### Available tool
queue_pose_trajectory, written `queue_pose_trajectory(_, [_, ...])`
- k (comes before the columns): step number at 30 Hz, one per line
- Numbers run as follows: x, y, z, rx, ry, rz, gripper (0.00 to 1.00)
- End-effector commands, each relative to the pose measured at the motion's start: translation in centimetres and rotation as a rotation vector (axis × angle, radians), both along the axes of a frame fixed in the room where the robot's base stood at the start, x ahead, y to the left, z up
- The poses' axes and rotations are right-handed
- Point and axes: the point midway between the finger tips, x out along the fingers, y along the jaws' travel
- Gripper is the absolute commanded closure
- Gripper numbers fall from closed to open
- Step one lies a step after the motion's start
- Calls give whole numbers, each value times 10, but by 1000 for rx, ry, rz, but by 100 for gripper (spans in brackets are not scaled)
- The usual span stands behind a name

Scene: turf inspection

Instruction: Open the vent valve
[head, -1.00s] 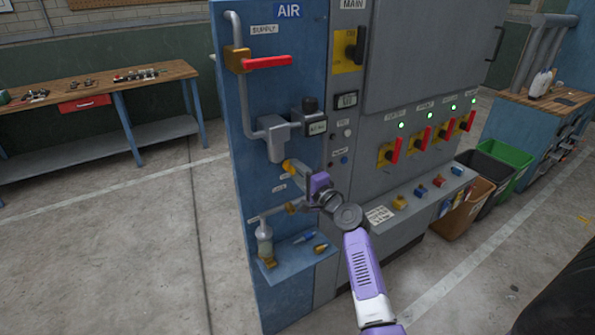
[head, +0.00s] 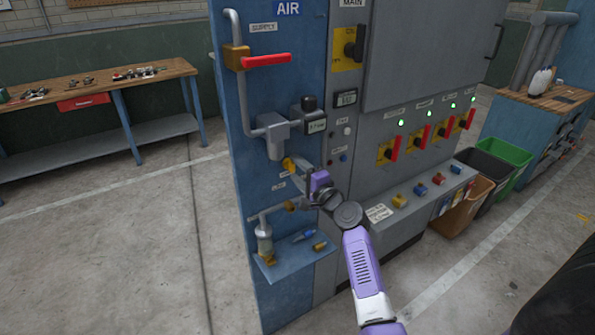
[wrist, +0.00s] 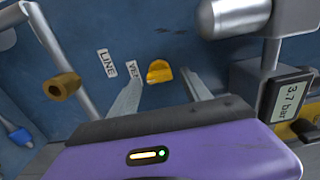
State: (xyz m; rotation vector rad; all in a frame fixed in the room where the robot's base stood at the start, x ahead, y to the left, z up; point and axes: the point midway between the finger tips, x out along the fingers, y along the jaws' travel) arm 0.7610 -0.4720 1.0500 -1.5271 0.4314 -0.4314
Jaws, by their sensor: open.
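The vent valve is a small yellow knob (wrist: 160,72) on the blue air panel, beside a label reading "VE…" (wrist: 134,72) that a finger partly covers. It also shows in the head view (head: 289,164), on the lower part of the panel. My gripper (wrist: 162,77) is open, with one finger on each side of the knob. No contact with the knob is visible, and I cannot tell how deep the fingertips reach. In the head view my gripper (head: 299,174) is right at the panel, partly hiding the knob's surroundings.
A "LINE" label (wrist: 107,62) and a brass fitting (wrist: 64,86) lie left of the knob. A pressure display (wrist: 290,98) reading 3.7 bar sits close on the right. A grey cylinder (wrist: 233,17) juts out above. A red supply handle (head: 267,61) is higher up.

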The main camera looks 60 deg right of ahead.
Motion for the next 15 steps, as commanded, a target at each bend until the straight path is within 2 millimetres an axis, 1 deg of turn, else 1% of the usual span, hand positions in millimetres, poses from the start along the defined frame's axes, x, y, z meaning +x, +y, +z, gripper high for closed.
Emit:
queue_pose_trajectory(5, [-16, 10, -2, -1, 2, 0, 44])
queue_pose_trajectory(12, [-49, 30, -2, -1, 2, -1, 44])
queue_pose_trajectory(15, [-59, 36, -2, 1, 1, -1, 44])
